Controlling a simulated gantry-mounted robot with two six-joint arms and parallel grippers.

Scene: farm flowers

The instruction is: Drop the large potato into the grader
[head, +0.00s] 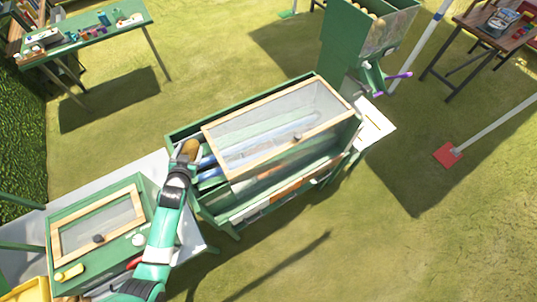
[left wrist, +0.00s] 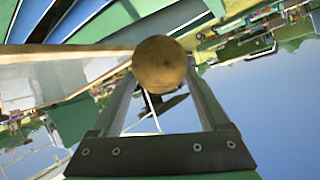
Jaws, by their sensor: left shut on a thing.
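The large brown potato (head: 189,148) is at the left end of the green grader (head: 228,213), over or at its open side next to the blue rollers (head: 208,162). My left gripper (head: 183,160) is shut on it. In the left wrist view the potato (left wrist: 159,64) sits between the two finger tips, with the grader's rollers and wooden lid frame beyond it. I cannot tell whether the potato touches the grader. My right gripper is not in view.
The grader's mesh lid (head: 275,125) is framed in wood. A green box with a wood-framed lid (head: 98,228) stands at the lower left. A green hopper (head: 345,40) holding potatoes stands behind the grader. Grass lies open at the right front.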

